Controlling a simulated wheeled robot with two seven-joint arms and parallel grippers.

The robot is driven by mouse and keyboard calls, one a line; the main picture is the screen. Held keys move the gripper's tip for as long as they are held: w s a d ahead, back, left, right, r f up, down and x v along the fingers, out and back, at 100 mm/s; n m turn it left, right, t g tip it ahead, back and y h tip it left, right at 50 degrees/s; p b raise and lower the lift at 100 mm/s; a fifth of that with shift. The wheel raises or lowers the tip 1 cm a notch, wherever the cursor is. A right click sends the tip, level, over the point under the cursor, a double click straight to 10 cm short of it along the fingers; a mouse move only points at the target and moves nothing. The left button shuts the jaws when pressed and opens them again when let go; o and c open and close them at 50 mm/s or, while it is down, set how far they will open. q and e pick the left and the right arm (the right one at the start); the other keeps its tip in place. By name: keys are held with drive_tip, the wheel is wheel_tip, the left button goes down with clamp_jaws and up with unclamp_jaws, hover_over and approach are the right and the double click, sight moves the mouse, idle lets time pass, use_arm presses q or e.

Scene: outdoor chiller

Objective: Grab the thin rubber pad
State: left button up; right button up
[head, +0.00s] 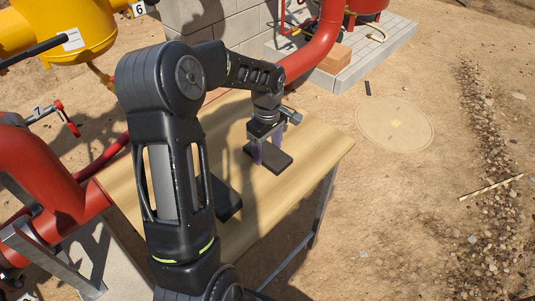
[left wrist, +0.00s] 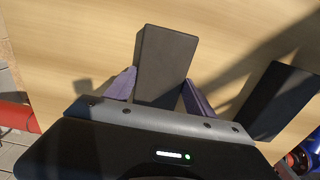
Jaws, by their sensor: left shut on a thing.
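A dark, flat rectangular pad (head: 282,163) lies at the right part of the wooden table top. My left gripper (head: 268,150) points down over it, with its purple fingers shut on the pad's sides. In the left wrist view, the pad (left wrist: 165,55) sits between the two fingertips (left wrist: 160,88), and its far end sticks out past them. A second dark rectangular pad (head: 226,200) lies nearer on the table, partly hidden by my left arm; it also shows in the left wrist view (left wrist: 279,100). My right gripper is not in view.
The wooden table (head: 310,150) has bare room around the held pad. Red pipes (head: 45,175) run along the left and behind the table. A yellow vessel (head: 70,40) stands at the back left. Open sandy ground lies to the right.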

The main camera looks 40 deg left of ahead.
sight(268, 152)
use_arm(q)
drive_tip(key=c, duration=0.7)
drive_tip(key=shift+r, duration=0.1)
wheel_tip(268, 152, up, 10)
drive_tip(key=shift+f+b, duration=0.1)
drive_tip(key=shift+b, duration=0.25)
idle(0.4)
